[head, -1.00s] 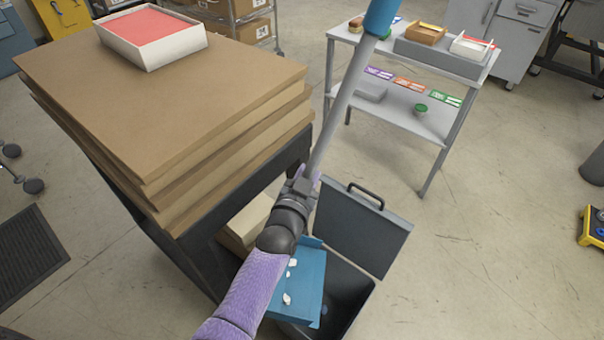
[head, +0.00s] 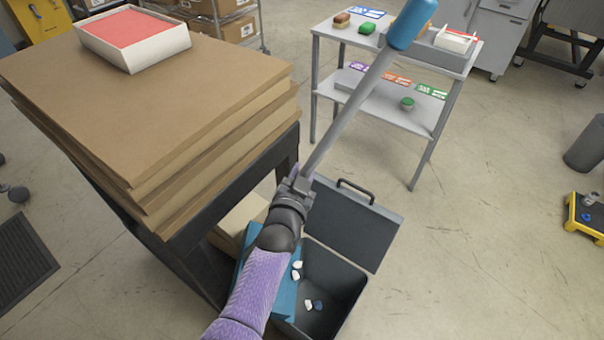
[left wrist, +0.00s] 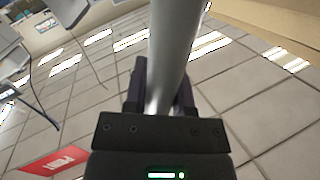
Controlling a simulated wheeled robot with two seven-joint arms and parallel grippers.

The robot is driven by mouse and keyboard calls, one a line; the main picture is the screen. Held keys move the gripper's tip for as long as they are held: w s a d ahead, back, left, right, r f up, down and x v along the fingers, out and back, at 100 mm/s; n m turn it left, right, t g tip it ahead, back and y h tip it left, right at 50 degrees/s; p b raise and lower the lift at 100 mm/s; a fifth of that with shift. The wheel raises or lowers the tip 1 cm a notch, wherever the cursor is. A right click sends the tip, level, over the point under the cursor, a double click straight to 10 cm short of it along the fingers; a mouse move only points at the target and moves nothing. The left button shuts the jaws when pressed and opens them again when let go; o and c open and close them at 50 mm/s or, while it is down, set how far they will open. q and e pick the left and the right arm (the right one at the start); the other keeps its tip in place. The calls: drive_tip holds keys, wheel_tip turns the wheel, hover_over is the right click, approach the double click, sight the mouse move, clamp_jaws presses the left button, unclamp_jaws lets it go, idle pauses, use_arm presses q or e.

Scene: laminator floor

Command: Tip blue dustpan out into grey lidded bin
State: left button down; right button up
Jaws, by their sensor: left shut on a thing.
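My left gripper (head: 300,183) is shut on the long grey handle of the blue dustpan (head: 284,300). The handle rises to a blue grip (head: 411,24) at the top. The handle also fills the middle of the left wrist view (left wrist: 172,55), between the fingers. The pan is steeply tilted over the left side of the grey lidded bin (head: 345,283), partly hidden by my left arm. The bin's lid (head: 350,228) stands open at the back. White scraps (head: 297,265) show at the pan's edge. A white and a dark blue scrap show lower, over or inside the bin. My right gripper is out of view.
A cart with stacked brown boards (head: 150,90) and a white tray (head: 135,45) stands close on the left. A brown box (head: 240,222) is beside the bin. A grey two-shelf table (head: 385,115) stands behind. The floor to the right is mostly clear.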

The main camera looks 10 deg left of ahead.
use_arm(q)
drive_tip(key=shift+d+r+n+p, duration=0.35)
drive_tip(key=shift+r+n, duration=0.15)
drive_tip(key=shift+r, duration=0.2)
drive_tip(key=s+a+n, duration=0.1)
drive_tip(key=a, duration=0.7)
drive_tip(key=shift+a+n+t, duration=0.2)
drive_tip(key=shift+n+t, duration=0.1)
drive_tip(key=shift+n, duration=0.1)
drive_tip(key=shift+s, duration=0.1)
drive_tip(key=s+a+f+n+b, duration=0.1)
drive_tip(key=a+b, duration=0.1)
drive_tip(key=a, duration=0.5)
drive_tip(key=shift+a+f+n+h, duration=0.15)
drive_tip(key=shift+a+n+h, duration=0.15)
